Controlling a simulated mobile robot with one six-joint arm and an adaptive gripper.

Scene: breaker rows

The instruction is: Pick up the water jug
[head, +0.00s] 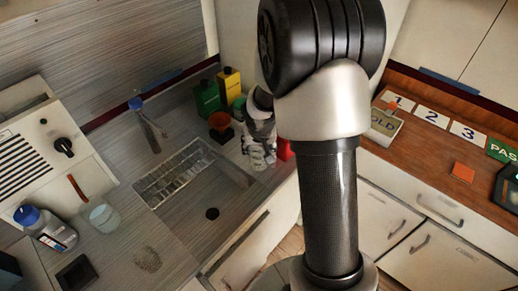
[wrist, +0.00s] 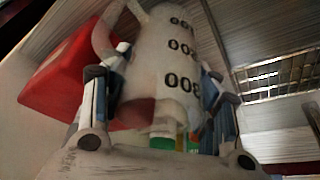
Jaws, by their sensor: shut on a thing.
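The water jug (wrist: 172,40) is whitish with dark printed numbers and a handle at its upper left. In the wrist view it appears upside down and fills the space between my fingers. My gripper (wrist: 160,100) is shut on it, with one finger on each side. In the head view my gripper (head: 259,153) is at the back right of the grey counter, beside the sink. The jug cannot be made out clearly there, and whether it touches the counter cannot be told.
A red container (wrist: 70,75) is close beside the jug. A sink (head: 180,175) with a rack lies farther left. A glass beaker (head: 104,217) and a blue-capped bottle (head: 45,228) stand at left.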

